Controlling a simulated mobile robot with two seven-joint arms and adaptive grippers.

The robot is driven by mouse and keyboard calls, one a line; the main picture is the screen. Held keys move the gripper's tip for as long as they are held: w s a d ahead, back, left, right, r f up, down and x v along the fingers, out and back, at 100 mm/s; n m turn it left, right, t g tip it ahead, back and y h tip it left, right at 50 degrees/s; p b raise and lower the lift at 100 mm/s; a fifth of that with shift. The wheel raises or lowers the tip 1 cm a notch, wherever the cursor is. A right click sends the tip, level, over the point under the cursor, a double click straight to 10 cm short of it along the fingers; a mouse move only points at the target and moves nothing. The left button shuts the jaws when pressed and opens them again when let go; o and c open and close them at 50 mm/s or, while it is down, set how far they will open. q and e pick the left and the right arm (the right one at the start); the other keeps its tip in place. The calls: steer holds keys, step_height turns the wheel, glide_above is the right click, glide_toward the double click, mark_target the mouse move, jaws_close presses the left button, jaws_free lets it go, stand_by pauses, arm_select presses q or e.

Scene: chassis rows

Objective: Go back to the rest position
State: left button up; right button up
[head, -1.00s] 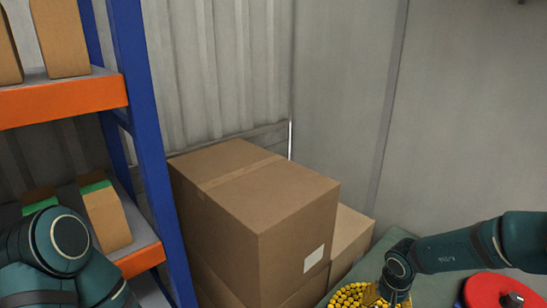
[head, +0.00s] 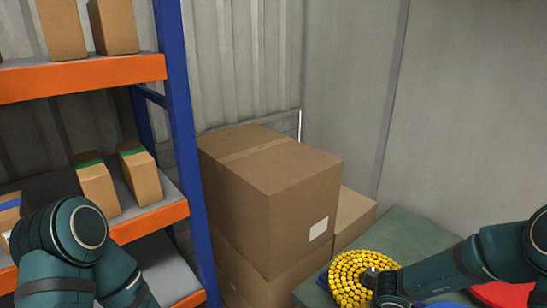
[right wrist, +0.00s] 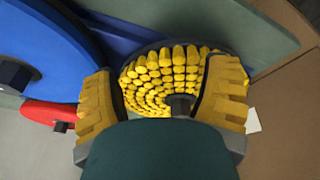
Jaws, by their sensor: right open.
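A blue and orange shelf rack (head: 185,140) with brown packages (head: 98,186) stands at left, close to my left arm. A blue disc (right wrist: 35,50) and a red disc (right wrist: 50,113) lie near the yellow one.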

steer(key=s+a+f+n+y+b, duration=0.1)
steer(key=s+a+f+y+b, duration=0.1)
steer(key=s+a+f, duration=0.4)
steer(key=s+a+f+g+y+b, duration=0.1)
steer(key=s+a+f, duration=0.5)
steer(key=a, duration=0.6)
steer(key=s+y+b, duration=0.1)
steer(key=s+y, duration=0.1)
steer(key=shift+s+n+y, duration=0.15)
steer(key=shift+n+y, duration=0.25)
steer(key=shift+f, duration=0.1)
